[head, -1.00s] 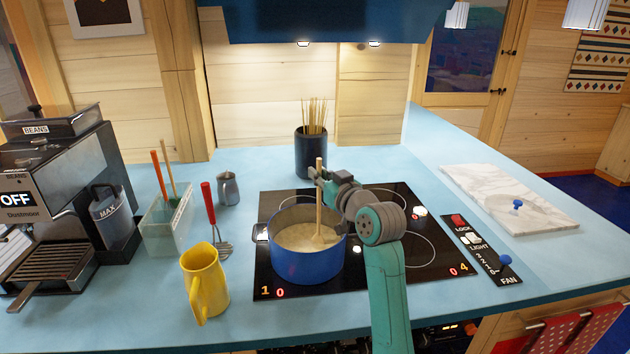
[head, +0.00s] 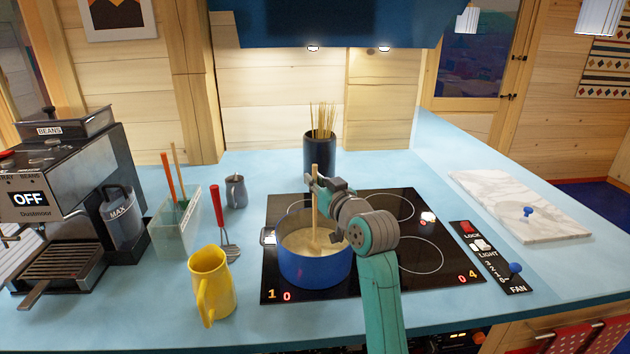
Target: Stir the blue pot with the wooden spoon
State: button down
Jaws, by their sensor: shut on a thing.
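The blue pot (head: 314,274) stands on the front left zone of the black cooktop, filled with a pale creamy mixture. The wooden spoon (head: 314,210) stands nearly upright in the pot, its lower end in the mixture. My gripper (head: 312,181) is shut on the spoon's handle above the pot, reaching in from the right. The spoon's bowl is mostly sunk in the mixture, so its tip is hidden.
A yellow jug (head: 211,286) stands left of the pot, with a red-handled utensil (head: 217,208) behind it. A dark pot of sticks (head: 319,154) stands behind the cooktop (head: 415,280). A control panel (head: 492,257) and marble board (head: 520,207) lie to the right.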

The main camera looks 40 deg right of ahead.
jog(key=shift+r, duration=6.2)
jog(key=shift+r, duration=2.5)
jog(key=shift+d, duration=0.1)
